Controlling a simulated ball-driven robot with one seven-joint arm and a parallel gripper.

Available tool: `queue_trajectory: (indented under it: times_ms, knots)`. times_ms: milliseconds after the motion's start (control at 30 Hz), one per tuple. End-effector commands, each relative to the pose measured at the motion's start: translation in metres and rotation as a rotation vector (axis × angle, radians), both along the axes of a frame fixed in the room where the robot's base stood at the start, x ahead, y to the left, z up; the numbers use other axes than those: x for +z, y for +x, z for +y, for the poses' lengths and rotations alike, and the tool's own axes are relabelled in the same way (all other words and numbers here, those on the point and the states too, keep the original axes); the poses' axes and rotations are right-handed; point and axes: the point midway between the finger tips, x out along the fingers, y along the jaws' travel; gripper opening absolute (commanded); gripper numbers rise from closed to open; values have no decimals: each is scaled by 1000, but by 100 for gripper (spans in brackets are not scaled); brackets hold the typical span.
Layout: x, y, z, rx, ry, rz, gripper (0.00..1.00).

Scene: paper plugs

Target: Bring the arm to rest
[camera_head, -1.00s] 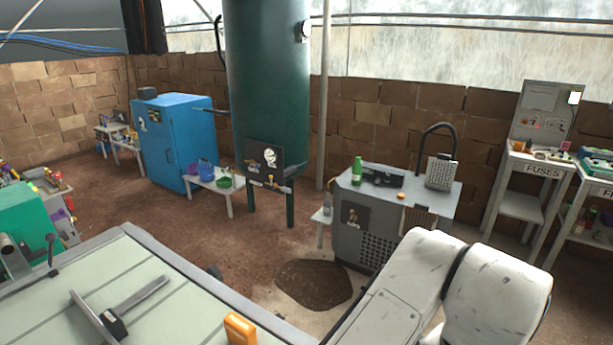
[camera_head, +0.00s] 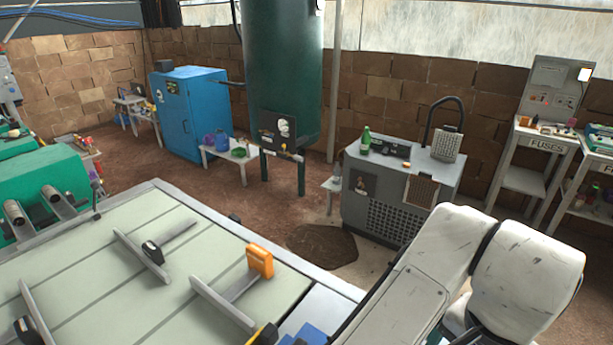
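My white, scuffed arm (camera_head: 415,285) shows at the lower right of the head view, with a bent elbow and a rounded link at its right. It stands in front of the grey machine and beside the right edge of the pale green table. My gripper is not in the picture, so its fingers and anything in them are hidden from me.
The pale green table (camera_head: 165,325) holds several clamps, one with an orange handle (camera_head: 260,261). A grey machine (camera_head: 385,228) bears a green bottle (camera_head: 366,138). A dark patch (camera_head: 322,243) lies on the brown floor. A FUSES stand (camera_head: 540,143) is at right.

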Motion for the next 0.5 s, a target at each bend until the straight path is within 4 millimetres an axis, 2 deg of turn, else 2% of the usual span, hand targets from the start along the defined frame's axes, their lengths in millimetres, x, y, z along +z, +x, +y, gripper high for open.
queue_trajectory:
  times_ms: [267,500]
  knots:
    - [1,11,-45,23,-123,-78,100]
    - [1,19,-100,104,-292,-153,100]
